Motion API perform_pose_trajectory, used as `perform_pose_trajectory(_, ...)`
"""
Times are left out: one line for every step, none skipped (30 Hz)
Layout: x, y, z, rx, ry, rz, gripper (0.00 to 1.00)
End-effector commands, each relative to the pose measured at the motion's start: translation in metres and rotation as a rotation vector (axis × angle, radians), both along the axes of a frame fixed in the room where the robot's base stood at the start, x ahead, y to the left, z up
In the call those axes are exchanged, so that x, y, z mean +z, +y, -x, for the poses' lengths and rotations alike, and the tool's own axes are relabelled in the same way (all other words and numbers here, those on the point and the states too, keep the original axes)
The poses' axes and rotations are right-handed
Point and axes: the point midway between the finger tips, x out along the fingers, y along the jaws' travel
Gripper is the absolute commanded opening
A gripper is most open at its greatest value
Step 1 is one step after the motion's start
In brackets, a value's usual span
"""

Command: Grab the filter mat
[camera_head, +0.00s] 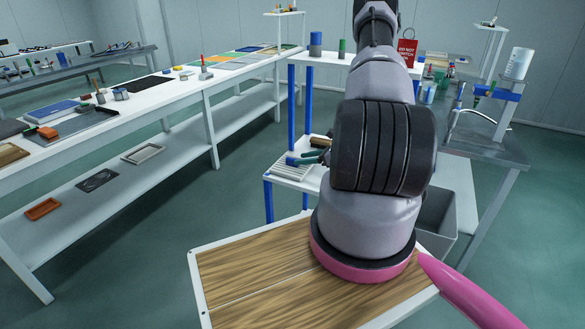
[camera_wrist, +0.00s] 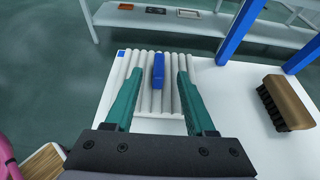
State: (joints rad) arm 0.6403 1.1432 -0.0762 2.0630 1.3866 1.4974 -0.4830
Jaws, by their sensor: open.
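A pale ribbed panel (camera_wrist: 148,102), which looks like the filter mat, lies flat on a white shelf top in the wrist view. A blue block (camera_wrist: 158,72) stands up from its middle. In the head view the ribbed panel (camera_head: 287,173) shows at the left end of a small white shelf. My gripper (camera_wrist: 159,76) is open, with one green finger on each side of the blue block and gaps between them. Its fingers are over the panel; whether they touch it I cannot tell. In the head view my arm hides much of the shelf.
A wooden brush (camera_wrist: 288,98) with dark bristles lies to the right on the same surface. Blue posts (camera_wrist: 241,30) rise behind and to the right. A grey bin (camera_head: 438,222) stands right of the shelf. A long white bench (camera_head: 130,103) with tools runs along the left.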

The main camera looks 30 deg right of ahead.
Motion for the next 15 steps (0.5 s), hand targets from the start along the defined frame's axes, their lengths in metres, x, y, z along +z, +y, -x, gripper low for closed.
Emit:
perform_pose_trajectory(-0.001,0.002,-0.002,0.000,0.000,0.000,0.55)
perform_pose_trajectory(-0.002,0.003,-0.004,0.000,0.000,0.000,0.55)
perform_pose_trajectory(-0.004,0.006,-0.007,0.001,-0.001,-0.001,0.55)
perform_pose_trajectory(-0.005,0.009,-0.010,0.002,0.000,-0.001,0.55)
perform_pose_trajectory(-0.007,0.012,-0.013,0.003,0.000,-0.002,0.55)
perform_pose_trajectory(-0.010,0.016,-0.017,0.003,0.000,-0.002,0.55)
perform_pose_trajectory(-0.012,0.019,-0.021,0.003,0.000,-0.002,0.55)
perform_pose_trajectory(-0.014,0.022,-0.024,0.003,0.001,-0.001,0.55)
perform_pose_trajectory(-0.016,0.024,-0.028,0.002,0.000,0.000,0.55)
perform_pose_trajectory(-0.017,0.026,-0.031,0.002,0.000,0.000,0.55)
perform_pose_trajectory(-0.018,0.028,-0.033,0.002,0.000,0.000,0.55)
perform_pose_trajectory(-0.020,0.029,-0.035,0.001,0.001,0.000,0.55)
perform_pose_trajectory(-0.020,0.030,-0.037,0.001,0.001,0.000,0.55)
perform_pose_trajectory(-0.021,0.031,-0.038,0.000,0.000,0.000,0.55)
perform_pose_trajectory(-0.021,0.032,-0.038,0.000,0.000,0.000,0.55)
